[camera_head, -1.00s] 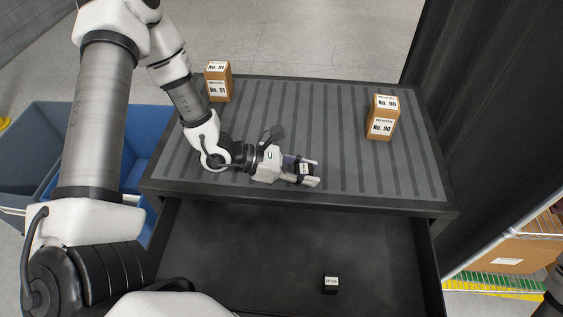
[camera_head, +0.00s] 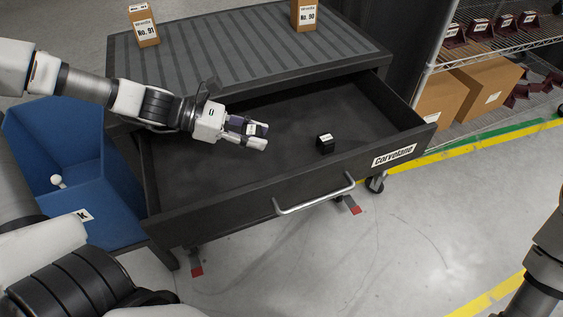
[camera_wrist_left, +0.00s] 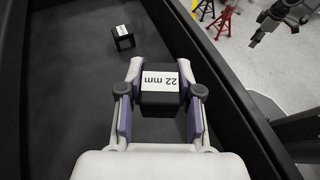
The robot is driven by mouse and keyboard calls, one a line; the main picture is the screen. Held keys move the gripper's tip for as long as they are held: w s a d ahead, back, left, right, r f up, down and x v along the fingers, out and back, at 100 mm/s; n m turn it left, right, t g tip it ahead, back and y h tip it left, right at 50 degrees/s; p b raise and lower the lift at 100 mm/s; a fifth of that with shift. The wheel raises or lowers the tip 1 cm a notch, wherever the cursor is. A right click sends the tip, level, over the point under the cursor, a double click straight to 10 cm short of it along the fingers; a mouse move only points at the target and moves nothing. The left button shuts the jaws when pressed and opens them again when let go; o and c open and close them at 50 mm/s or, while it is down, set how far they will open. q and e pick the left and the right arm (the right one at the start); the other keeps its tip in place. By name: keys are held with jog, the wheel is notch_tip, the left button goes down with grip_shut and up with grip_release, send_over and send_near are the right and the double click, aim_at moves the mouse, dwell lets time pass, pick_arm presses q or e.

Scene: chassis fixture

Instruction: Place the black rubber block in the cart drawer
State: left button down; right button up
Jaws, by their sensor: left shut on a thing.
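A black rubber block with a white "22 mm" label (camera_wrist_left: 160,84) is between the fingers of my left gripper (camera_head: 256,136), which is shut on it. The gripper holds it over the open cart drawer (camera_head: 200,190). A second black block with a white label (camera_head: 326,143) lies inside the drawer, to the right of the gripper; it also shows at the upper left in the left wrist view (camera_wrist_left: 122,37). The cart (camera_head: 250,45) has a dark ribbed top. My right gripper is not visible; only part of an arm shows at the right edge.
Boxes No. 91 (camera_head: 143,26) and No. 90 (camera_head: 304,14) stand on the cart top. A blue bin (camera_head: 75,180) stands left of the cart. A wire shelf with cardboard boxes (camera_head: 485,90) is at the right. The drawer floor around the second block is clear.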

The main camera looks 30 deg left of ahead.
aim_at(255, 172)
pick_arm(q)
jog(key=f+b, duration=0.2)
jog(key=f, duration=0.1)
jog(key=f+b, duration=0.2)
jog(key=f, duration=0.1)
jog(key=f+b, duration=0.2)
jog(key=f, duration=0.2)
jog(key=shift+s+a, duration=0.3)
jog(key=shift+a, duration=0.05)
jog(key=shift+w, duration=0.1)
jog(key=shift+f+b, duration=0.3)
jog(key=shift+b, duration=0.05)
jog(key=c, duration=0.8)
grip_release()
jog(key=shift+r, duration=0.1)
